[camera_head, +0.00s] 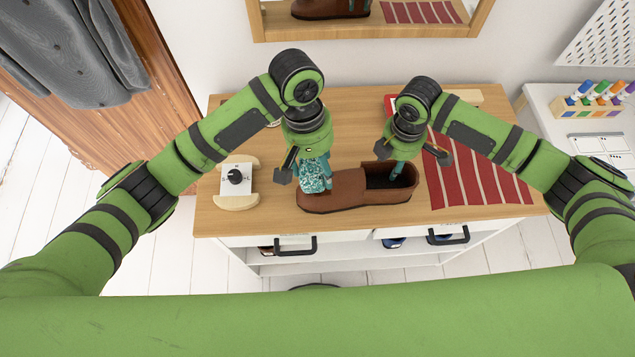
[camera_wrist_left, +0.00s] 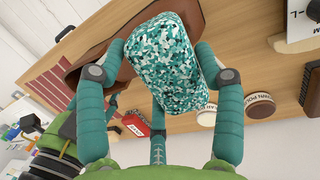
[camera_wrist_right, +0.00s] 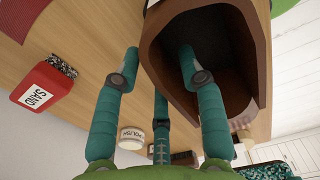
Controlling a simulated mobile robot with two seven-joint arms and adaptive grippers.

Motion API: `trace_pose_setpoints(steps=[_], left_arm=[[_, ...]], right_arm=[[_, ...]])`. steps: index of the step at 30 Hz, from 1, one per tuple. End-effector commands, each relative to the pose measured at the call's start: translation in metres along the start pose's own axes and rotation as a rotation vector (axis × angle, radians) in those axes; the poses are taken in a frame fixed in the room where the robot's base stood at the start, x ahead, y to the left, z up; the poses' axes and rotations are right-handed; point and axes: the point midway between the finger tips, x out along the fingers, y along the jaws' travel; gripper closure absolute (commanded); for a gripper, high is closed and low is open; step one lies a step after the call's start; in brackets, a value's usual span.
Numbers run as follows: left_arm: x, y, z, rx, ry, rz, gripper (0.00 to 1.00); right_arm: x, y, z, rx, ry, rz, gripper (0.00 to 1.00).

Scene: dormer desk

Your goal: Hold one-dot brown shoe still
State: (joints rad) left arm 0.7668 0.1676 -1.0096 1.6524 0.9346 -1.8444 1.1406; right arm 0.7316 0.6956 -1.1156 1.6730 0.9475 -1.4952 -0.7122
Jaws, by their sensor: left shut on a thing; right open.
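The brown shoe (camera_head: 345,196) lies on the wooden desk top, toe to the left and opening to the right. I cannot make out a dot mark on it. My left gripper (camera_head: 315,172) is shut on a teal speckled block (camera_wrist_left: 165,62), held at the shoe's toe; whether it touches the leather is hard to tell. My right gripper (camera_wrist_right: 157,72) is open at the heel end. In the right wrist view one finger is inside the shoe's opening and the other is outside its wall, with a gap between that finger and the shoe (camera_wrist_right: 152,55).
A white block with a black knob and wooden ends (camera_head: 236,177) stands left of the shoe. A red striped cloth (camera_head: 490,186) lies to the right. A red box marked SAND (camera_wrist_right: 42,92) and round tins (camera_wrist_left: 261,106) are behind. The mirror (camera_head: 370,26) reflects a shoe.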

Motion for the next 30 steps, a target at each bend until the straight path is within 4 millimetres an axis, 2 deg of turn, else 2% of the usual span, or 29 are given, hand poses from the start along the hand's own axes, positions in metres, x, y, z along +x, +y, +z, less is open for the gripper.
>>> trace_pose_setpoints(steps=[4, 7, 15, 21, 25, 30], left_arm=[[0.000, 0.000, 0.000, 0.000, 0.000, 0.000, 0.58], [0.000, 0.000, 0.000, 0.000, 0.000, 0.000, 0.58], [0.000, 0.000, 0.000, 0.000, 0.000, 0.000, 0.58], [0.000, 0.000, 0.000, 0.000, 0.000, 0.000, 0.58], [0.000, 0.000, 0.000, 0.000, 0.000, 0.000, 0.58], [0.000, 0.000, 0.000, 0.000, 0.000, 0.000, 0.58]], right_arm=[[-0.005, 0.001, 0.000, 0.000, 0.001, 0.001, 0.60], [-0.018, 0.001, 0.000, -0.001, 0.002, 0.003, 0.60], [-0.076, 0.002, 0.000, 0.000, 0.002, 0.005, 0.60], [-0.108, 0.001, 0.000, 0.000, 0.000, 0.003, 0.60], [-0.118, 0.000, 0.000, 0.001, 0.000, 0.000, 0.60], [-0.121, 0.000, 0.000, 0.001, 0.000, 0.000, 0.60]])
